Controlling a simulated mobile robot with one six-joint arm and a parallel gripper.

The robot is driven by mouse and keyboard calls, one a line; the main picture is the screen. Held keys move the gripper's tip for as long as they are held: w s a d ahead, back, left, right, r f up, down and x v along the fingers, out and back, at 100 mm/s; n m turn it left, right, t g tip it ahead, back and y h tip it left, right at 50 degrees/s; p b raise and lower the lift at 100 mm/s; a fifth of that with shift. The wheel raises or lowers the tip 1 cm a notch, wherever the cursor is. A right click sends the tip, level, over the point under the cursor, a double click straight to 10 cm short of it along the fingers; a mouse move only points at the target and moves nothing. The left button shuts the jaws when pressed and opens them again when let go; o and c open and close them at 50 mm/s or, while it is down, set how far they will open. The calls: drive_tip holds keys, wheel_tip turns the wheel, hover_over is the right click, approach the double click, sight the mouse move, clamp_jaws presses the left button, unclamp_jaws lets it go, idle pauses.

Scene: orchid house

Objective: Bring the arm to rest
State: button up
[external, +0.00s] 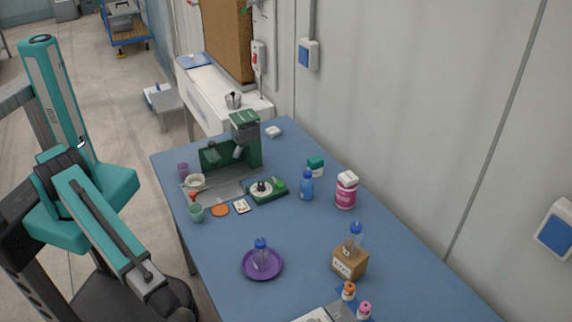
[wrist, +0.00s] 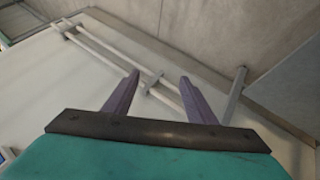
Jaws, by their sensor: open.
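My arm (external: 110,230) is folded at the left in the external view, beside the blue table and clear of everything on it. My gripper's end is hidden behind or below the arm in that view. In the wrist view my gripper (wrist: 160,88) shows two purple fingers spread apart, with nothing between them. Beyond the fingers are a pale surface and a wall, with no table objects in sight.
The blue table (external: 300,230) holds a purple plate (external: 262,272) with a blue-capped bottle, a cardboard box (external: 350,262), a pink-labelled jar (external: 346,190), a blue bottle (external: 306,187) and a green machine (external: 245,140). A white bench (external: 215,95) stands behind. A wall runs along the right.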

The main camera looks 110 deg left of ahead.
drive_tip(key=s+a+f+n+g+y, duration=0.2)
drive_tip(key=s+a+f, duration=0.4)
drive_tip(key=s+a, duration=0.3)
drive_tip(key=s+a+f+n+g+y+p, duration=0.1)
drive_tip(key=s+a+f, duration=0.5)
drive_tip(key=a, duration=1)
drive_tip(key=s+a+f+n+g+y, duration=0.3)
drive_tip(key=s+a+f, duration=0.4)
drive_tip(key=s+a, duration=0.4)
drive_tip(key=a+n+y, duration=0.1)
drive_tip(key=a+y, duration=0.1)
drive_tip(key=shift+s+a+n+g, duration=0.3)
drive_tip(key=shift+a, duration=0.05)
